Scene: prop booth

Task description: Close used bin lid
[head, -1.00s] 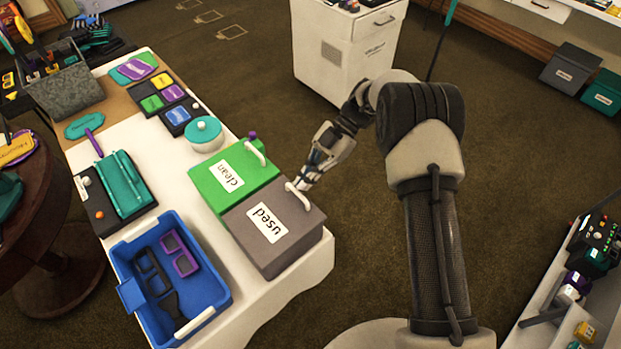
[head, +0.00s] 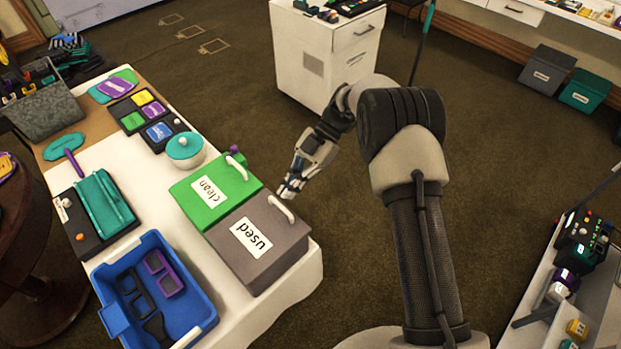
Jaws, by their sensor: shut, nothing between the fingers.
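The used bin (head: 268,262) is a grey box at the right edge of the white table. Its grey lid (head: 275,222) lies flat on top, with a white "used" label and a white handle (head: 281,208) at its far right edge. The lid looks closed. My gripper (head: 285,193) is shut and empty, just beyond the handle on the far right side. Whether the fingertips touch the handle or lid, I cannot tell. The green clean bin (head: 215,188) stands directly beside it, its lid also flat.
A blue tray (head: 207,318) with frames of glasses stands in front left of the bins. A teal round pot (head: 185,150) and a teal device (head: 103,205) stand on the table (head: 160,212). Open carpet lies right of the table. A white cabinet (head: 325,55) stands behind my arm.

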